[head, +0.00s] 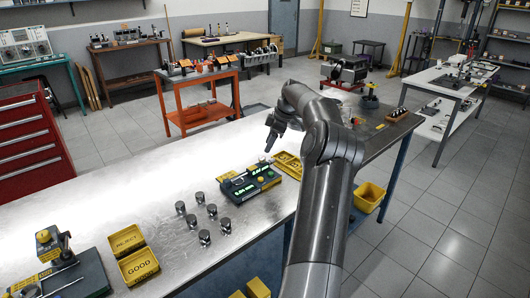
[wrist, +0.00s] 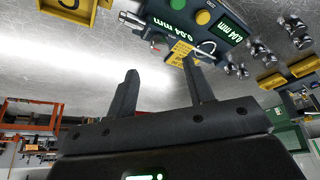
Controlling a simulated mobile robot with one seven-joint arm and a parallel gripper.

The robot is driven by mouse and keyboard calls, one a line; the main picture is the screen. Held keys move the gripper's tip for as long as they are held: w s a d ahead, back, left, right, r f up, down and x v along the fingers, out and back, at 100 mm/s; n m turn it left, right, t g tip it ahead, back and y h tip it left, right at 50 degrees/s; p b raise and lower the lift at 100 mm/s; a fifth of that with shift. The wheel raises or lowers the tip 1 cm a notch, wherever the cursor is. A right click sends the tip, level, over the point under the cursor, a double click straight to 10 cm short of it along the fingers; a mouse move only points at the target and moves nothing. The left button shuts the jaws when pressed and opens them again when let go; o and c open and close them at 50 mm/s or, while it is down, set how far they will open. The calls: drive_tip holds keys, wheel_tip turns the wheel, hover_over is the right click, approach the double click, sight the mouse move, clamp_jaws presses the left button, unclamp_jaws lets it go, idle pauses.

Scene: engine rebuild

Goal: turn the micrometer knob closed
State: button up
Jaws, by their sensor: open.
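The micrometer unit (head: 250,184) is a dark green block on the steel bench, with lit green displays. In the wrist view the unit (wrist: 205,18) lies upside down at the top, with a green and a yellow button; its displays appear to read 0.04 mm. A small silver rod (wrist: 131,18) sticks out of its left end there, and a yellow tag (wrist: 180,52) hangs at its edge. I cannot tell for sure which part is the knob. My gripper (head: 268,146) is above and behind the unit. In the wrist view my gripper (wrist: 158,82) is open and empty, apart from the unit.
A yellow tray (head: 288,164) sits behind the unit. Several metal cylinders (head: 204,237) stand in front of it to the left. REJECT (head: 126,239) and GOOD (head: 139,266) bins and another gauge (head: 70,270) are at the front left.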

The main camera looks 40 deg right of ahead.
drive_tip(key=shift+v, duration=2.25)
drive_tip(key=a+r+m+g+h, duration=0.1)
drive_tip(key=a+r, duration=0.3)
drive_tip(key=a, duration=0.8)
drive_tip(key=a+r+m+h, duration=0.15)
drive_tip(key=a+r, duration=0.35)
drive_tip(key=a, duration=0.7)
drive_tip(key=s+a+r+m+h, duration=0.2)
drive_tip(key=s+a, duration=0.7)
drive_tip(key=a, duration=0.5)
drive_tip(key=s+a+f+m+t, duration=0.1)
drive_tip(key=s+a+f, duration=0.3)
drive_tip(key=s, duration=0.6)
drive_tip(key=s+a+f+m+t+y, duration=0.1)
drive_tip(key=s+a+f+m+t, duration=0.1)
drive_tip(key=s, duration=0.9)
drive_tip(key=a+f+m, duration=0.1)
drive_tip(key=a+f, duration=0.1)
drive_tip(key=a, duration=0.1)
drive_tip(key=shift+s+a, duration=0.2)
drive_tip(key=shift+a, duration=0.05)
drive_tip(key=shift+m, duration=0.25)
drive_tip(key=shift+c, duration=0.2)
